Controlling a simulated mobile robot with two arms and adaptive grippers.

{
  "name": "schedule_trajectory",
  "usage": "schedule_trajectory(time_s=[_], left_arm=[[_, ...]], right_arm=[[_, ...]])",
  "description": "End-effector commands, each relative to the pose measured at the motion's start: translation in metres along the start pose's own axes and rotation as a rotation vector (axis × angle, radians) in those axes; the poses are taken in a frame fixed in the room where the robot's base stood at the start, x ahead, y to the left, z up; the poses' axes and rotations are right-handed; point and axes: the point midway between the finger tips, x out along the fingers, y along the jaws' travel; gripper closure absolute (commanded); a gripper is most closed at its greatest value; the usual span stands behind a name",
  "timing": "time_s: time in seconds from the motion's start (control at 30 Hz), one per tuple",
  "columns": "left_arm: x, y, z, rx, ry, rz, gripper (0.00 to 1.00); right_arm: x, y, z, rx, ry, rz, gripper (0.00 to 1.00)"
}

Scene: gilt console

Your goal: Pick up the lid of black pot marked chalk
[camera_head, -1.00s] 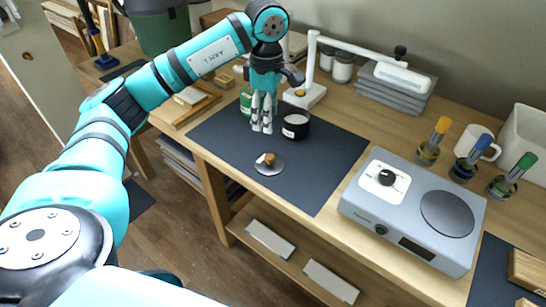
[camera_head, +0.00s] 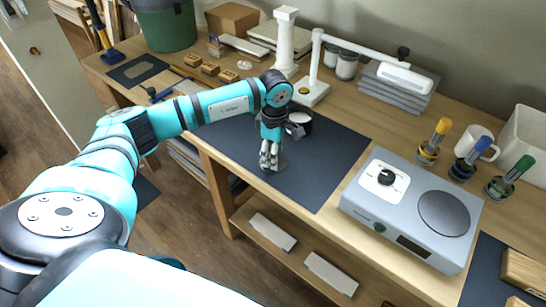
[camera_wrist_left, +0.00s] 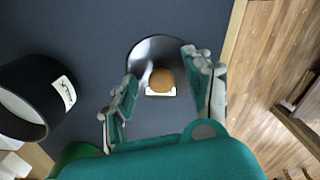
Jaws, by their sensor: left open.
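The lid (camera_wrist_left: 146,54) is a shiny grey disc with a round wooden knob (camera_wrist_left: 161,79) and a small white tag beside it. It lies flat on the dark mat; in the head view only a bit of its rim (camera_head: 282,163) shows past my gripper. The black pot (camera_wrist_left: 38,92) stands open beside it, with a white label (camera_wrist_left: 64,93) too small to read surely; it also shows in the head view (camera_head: 300,131), partly behind my arm. My left gripper (camera_head: 269,165) points down over the lid, open, its fingers on either side of the knob, apart from it.
The dark mat (camera_head: 330,165) is clear to the right of the lid. A grey hotplate device (camera_head: 405,215) stands further right, with several brushes in jars behind it. A white lamp stand (camera_head: 312,92) is behind the pot. The table edge is close in front.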

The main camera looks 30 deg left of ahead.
Motion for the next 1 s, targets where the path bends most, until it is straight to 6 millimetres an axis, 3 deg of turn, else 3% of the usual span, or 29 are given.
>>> schedule_trajectory(time_s=[0.27, 0.63, 1.0], left_arm=[[0.0028, 0.0000, 0.0002, 0.000, -0.001, 0.001, 0.50], [0.0024, 0.0001, 0.0000, 0.000, 0.000, 0.001, 0.98], [0.0016, 0.0003, 0.0000, 0.000, -0.001, 0.001, 1.00]], right_arm=[[-0.0002, 0.0008, 0.0034, -0.001, -0.006, 0.001, 1.00], [0.0000, 0.0032, -0.0046, -0.001, 0.008, 0.004, 1.00], [0.0004, 0.0032, -0.0045, -0.001, 0.007, 0.004, 1.00]])
